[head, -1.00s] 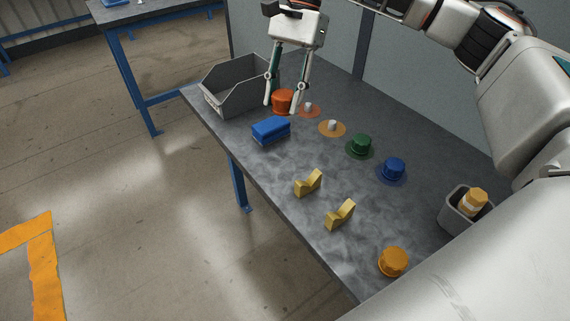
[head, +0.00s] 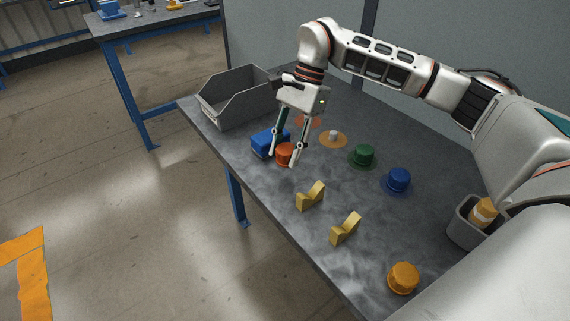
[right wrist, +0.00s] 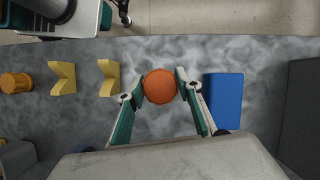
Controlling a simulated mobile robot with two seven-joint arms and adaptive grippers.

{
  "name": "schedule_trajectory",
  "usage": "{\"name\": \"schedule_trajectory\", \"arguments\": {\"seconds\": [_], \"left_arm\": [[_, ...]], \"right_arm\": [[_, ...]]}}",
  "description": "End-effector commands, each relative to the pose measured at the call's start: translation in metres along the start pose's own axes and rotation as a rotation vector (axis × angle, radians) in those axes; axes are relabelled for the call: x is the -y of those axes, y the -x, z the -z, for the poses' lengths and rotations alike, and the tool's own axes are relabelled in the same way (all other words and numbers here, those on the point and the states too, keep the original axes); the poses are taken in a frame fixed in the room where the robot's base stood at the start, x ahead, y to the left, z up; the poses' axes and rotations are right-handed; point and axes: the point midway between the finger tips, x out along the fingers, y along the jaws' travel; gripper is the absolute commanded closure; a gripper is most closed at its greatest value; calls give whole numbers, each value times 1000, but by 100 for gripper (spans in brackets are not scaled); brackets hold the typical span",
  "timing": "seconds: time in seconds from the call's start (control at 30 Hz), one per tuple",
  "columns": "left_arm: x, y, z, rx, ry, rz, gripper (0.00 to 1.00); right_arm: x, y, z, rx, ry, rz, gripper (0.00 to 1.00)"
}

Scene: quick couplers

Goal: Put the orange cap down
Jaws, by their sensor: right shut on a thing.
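The orange cap (head: 284,154), red-orange and round, is between the fingers of my right gripper (head: 282,159). In the right wrist view the cap (right wrist: 160,87) shows from above, with a fingertip against each side. My right gripper is shut on it, low over the workbench, just right of the blue block (head: 264,142). I cannot tell whether the cap's underside touches the bench. The orange ring (head: 311,122) on the bench lies behind the gripper, partly hidden. My left gripper is not in view.
A grey bin (head: 235,108) stands at the far left. Yellow V-shaped blocks (head: 311,196) and an amber cap (head: 403,278) stand nearer. A grey cup (head: 466,234) is at right. The workbench (head: 335,270) has clear patches between them.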

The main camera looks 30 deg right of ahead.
Motion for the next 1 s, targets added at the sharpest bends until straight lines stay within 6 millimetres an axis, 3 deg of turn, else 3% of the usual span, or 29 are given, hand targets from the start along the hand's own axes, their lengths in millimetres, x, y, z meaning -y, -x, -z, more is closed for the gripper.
{"name": "schedule_trajectory", "arguments": {"seconds": [0.17, 0.43, 0.83, 0.87, 0.9, 1.0], "left_arm": [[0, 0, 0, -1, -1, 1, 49], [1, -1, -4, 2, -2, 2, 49], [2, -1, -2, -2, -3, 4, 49], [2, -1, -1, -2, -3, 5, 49], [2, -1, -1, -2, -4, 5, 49], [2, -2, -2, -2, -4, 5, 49]], "right_arm": [[0, -10, 4, 0, 0, -1, 91], [0, -42, 18, 2, -1, -3, 91], [0, -45, 20, 0, 1, 0, 91], [0, -45, 20, 0, 1, 1, 60], [0, -45, 20, 0, 1, 1, 50], [0, -45, 20, 0, 1, 0, 49]]}}
